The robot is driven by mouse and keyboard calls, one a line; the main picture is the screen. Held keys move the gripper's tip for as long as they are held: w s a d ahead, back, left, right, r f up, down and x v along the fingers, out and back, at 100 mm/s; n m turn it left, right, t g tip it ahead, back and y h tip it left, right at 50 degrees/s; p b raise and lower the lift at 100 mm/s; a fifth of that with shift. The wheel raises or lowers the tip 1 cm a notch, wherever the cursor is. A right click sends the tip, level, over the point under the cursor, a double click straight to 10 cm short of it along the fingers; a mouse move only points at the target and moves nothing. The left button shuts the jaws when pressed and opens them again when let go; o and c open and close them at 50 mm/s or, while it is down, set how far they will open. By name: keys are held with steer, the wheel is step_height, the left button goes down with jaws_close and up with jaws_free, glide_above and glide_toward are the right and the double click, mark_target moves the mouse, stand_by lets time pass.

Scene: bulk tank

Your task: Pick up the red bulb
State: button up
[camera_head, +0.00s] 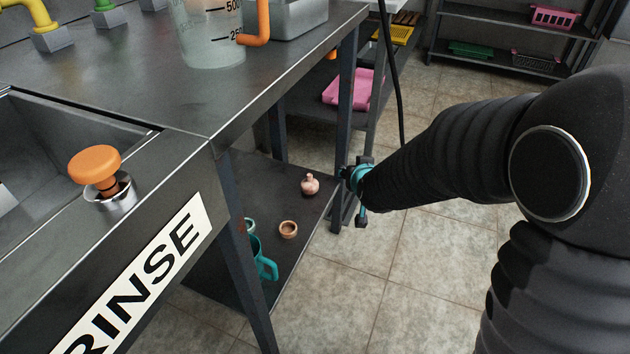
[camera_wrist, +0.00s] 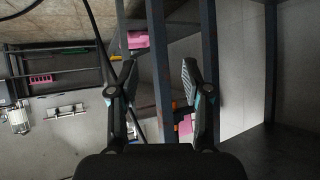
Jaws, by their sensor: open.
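A small dull reddish-pink bulb (camera_head: 310,185) with a short neck stands on the lower shelf under the rinse bench in the head view. It is the only bulb-shaped thing I see; its colour is paler than plain red. My gripper (camera_head: 359,187) is to the right of it, by a bench leg and outside the shelf edge, apart from the bulb. In the wrist view my gripper (camera_wrist: 158,72) has its two fingers spread, with nothing held between them. A dark upright post shows beyond the gap. I cannot make out the bulb in the wrist view.
The lower shelf (camera_head: 262,284) also holds a small brown ring-shaped cup (camera_head: 288,229) and a teal mug (camera_head: 262,262). Bench legs (camera_head: 345,120) stand close to my gripper. The bench top (camera_head: 120,75) overhangs the shelf. Floor (camera_head: 420,265) to the right is clear.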

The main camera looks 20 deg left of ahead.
steer(key=n+t+y+b, duration=0.1)
steer(key=t, duration=0.1)
glide_toward(310, 180)
steer(key=r+v, duration=0.1)
steer(key=v, duration=0.2)
steer(key=x, duration=1.4)
steer(key=shift+f+b, duration=0.3)
steer(key=shift+f, duration=0.05)
steer(key=shift+s, duration=0.1)
jaws_close()
